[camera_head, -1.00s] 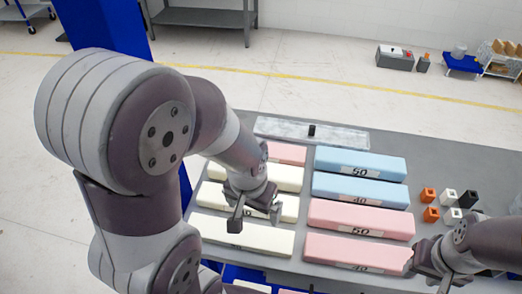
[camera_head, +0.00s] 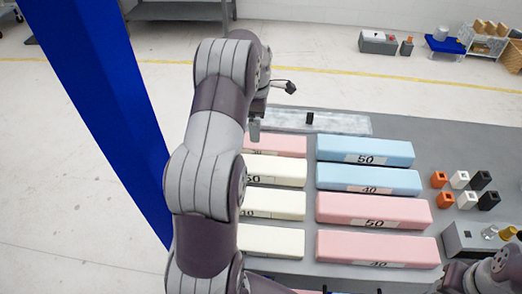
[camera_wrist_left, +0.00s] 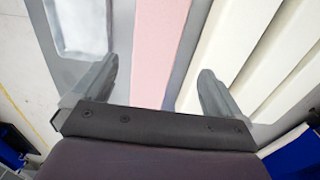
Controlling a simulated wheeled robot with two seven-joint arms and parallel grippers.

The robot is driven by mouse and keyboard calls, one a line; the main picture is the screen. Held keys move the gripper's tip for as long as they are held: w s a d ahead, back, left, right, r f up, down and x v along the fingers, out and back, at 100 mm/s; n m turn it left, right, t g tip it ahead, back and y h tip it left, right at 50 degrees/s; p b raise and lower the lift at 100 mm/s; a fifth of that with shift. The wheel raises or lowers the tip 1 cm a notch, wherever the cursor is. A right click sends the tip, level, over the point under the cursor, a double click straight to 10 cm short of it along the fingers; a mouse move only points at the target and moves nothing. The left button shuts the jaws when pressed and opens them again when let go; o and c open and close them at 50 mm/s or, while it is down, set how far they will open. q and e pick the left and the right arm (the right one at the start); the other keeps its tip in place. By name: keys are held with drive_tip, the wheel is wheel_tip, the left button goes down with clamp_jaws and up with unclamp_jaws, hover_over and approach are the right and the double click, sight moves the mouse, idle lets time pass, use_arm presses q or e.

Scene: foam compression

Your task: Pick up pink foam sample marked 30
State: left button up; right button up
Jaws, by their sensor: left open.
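The pink foam sample (camera_head: 280,145) lies at the far end of the left column of foam blocks. Its label is mostly hidden behind my left arm, so its number is hard to read. My left gripper (camera_head: 256,128) is at the left end of this sample, largely hidden by its own arm in the head view. In the left wrist view the open fingers (camera_wrist_left: 155,78) stand on either side of the pink sample (camera_wrist_left: 155,45), with nothing gripped. I cannot tell how high they are above it. My right arm shows at the lower right edge, its gripper out of view.
Cream blocks (camera_head: 285,172) lie just in front of the pink sample. Blue blocks (camera_head: 375,150) and larger pink blocks (camera_head: 370,210) fill the right column. A pale flat plate (camera_head: 345,123) lies behind. Small cubes (camera_head: 460,180) and a grey box (camera_head: 460,236) stand at right.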

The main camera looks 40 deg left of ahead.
use_arm(q)
drive_tip(key=f, duration=0.1)
drive_tip(key=f+p, duration=0.1)
drive_tip(key=shift+w+a+f, duration=0.25)
drive_tip(key=shift+a+f, duration=0.05)
drive_tip(key=shift+a, duration=0.05)
drive_tip(key=f, duration=0.1)
drive_tip(key=f+p, duration=0.1)
drive_tip(key=f, duration=0.2)
drive_tip(key=shift+d+f, duration=0.25)
drive_tip(key=shift+f, duration=0.05)
drive_tip(key=shift+w+a+f, duration=0.1)
drive_tip(key=shift+w+f, duration=0.05)
drive_tip(key=shift+f, duration=0.05)
drive_tip(key=shift+r, duration=0.15)
drive_tip(key=c, duration=1)
drive_tip(key=shift+c, duration=0.2)
